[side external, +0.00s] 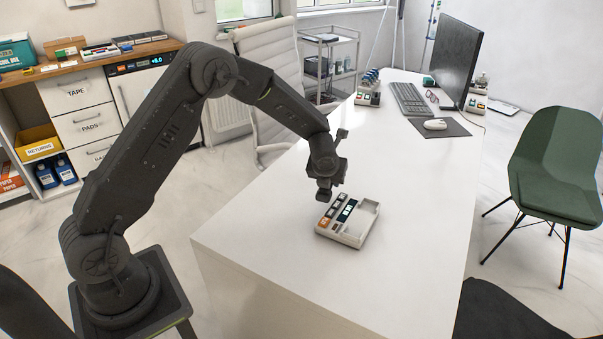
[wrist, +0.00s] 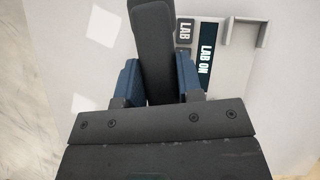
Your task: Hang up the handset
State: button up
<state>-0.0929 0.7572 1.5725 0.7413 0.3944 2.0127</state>
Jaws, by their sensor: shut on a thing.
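The dark grey handset (wrist: 153,45) is between the blue-padded fingers of my gripper (wrist: 158,82) in the wrist view, and the gripper is shut on it. In the side view my gripper (side external: 330,168) holds the handset (side external: 342,134) above the desk, just behind and left of the phone base. The pale phone base (side external: 345,240) lies flat on the desk, with coloured keys and a dark label strip on its left part. Its raised cradle (side external: 370,207) at the right looks empty. The wrist view shows part of the base (wrist: 228,72), with the strip reading "LAB ON"; the handset covers its left edge.
The white desk (side external: 270,225) is clear around the base. Farther back stand a keyboard (side external: 409,99), a mouse (side external: 435,124) on a dark mat, a monitor (side external: 456,58) and a small rack (side external: 368,92). A green chair (side external: 555,165) stands at the right.

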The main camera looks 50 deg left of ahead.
jog(key=w+d, duration=0.1)
jog(key=d, duration=0.2)
jog(key=w+d+m, duration=0.1)
jog(key=d, duration=0.3)
jog(key=w+d+m+h, duration=0.1)
jog(key=d, duration=0.2)
jog(key=shift+d+f+t, duration=0.15)
jog(key=shift+d+t, duration=0.1)
jog(key=shift+t, duration=0.05)
jog(key=shift+d+f, duration=0.15)
jog(key=shift+f, duration=1.8)
jog(key=shift+f, duration=1.1)
dwell(0.3)
jog(key=o, duration=1.4)
jog(key=shift+c, duration=0.2)
notch_tip(320, 180, up, 7)
dwell(0.6)
